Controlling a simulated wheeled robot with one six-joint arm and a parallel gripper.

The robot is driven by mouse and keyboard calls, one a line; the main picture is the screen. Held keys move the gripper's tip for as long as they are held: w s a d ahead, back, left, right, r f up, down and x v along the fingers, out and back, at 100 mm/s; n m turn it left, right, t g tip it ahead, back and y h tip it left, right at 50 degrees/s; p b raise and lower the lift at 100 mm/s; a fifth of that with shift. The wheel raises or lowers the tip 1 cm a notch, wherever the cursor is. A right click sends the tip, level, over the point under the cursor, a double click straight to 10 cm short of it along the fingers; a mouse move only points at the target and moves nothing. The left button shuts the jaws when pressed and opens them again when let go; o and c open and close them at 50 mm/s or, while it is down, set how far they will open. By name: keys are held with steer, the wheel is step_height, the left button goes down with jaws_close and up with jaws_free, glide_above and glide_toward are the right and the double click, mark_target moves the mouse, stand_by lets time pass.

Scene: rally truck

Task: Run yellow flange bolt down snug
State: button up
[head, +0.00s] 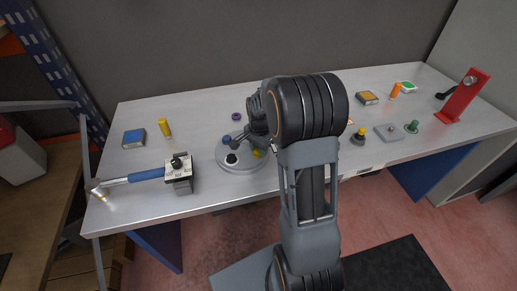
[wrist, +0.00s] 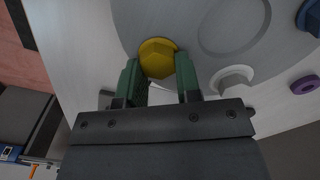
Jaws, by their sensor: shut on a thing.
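The yellow flange bolt (wrist: 158,58) has a hex head on a round collar and sits at the flange plate (wrist: 215,65). My gripper (wrist: 158,72) has its green-padded fingers on both sides of the bolt head, shut on it. How far the bolt's shank is in is hidden. A pale bolt (wrist: 235,80) and a blue bolt (wrist: 312,18) are on the same round plate. In the head view the grey flange (head: 240,167) lies on the bench with the yellow bolt (head: 256,153) at its right side; my arm hides part of it.
A purple ring (head: 236,116) lies behind the flange. A blue box (head: 134,139) and yellow cylinder (head: 164,128) stand left. A red stand (head: 468,95) is far right.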

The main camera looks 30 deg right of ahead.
steer(key=shift+r+m, duration=0.2)
steer(key=shift+m, duration=0.2)
steer(key=o, duration=0.9)
steer(key=shift+f, duration=0.1)
step_height(320, 180, up, 14)
steer(key=shift+f, duration=0.1)
stand_by(0.3)
stand_by(0.5)
steer(key=s+a+n+t, duration=0.1)
steer(key=s+a+n, duration=0.2)
steer(key=s+n, duration=0.2)
steer(key=s+a+f+n+t, duration=0.1)
steer(key=s+a+n, duration=0.3)
steer(key=s, duration=0.2)
steer(key=s+a+n+t, duration=0.1)
steer(key=s+a+n, duration=0.2)
steer(key=s+n, duration=0.2)
steer(key=shift+s+a+f+n+t, duration=0.2)
steer(key=shift+s+a+n+t, duration=0.1)
steer(key=shift+t, duration=0.1)
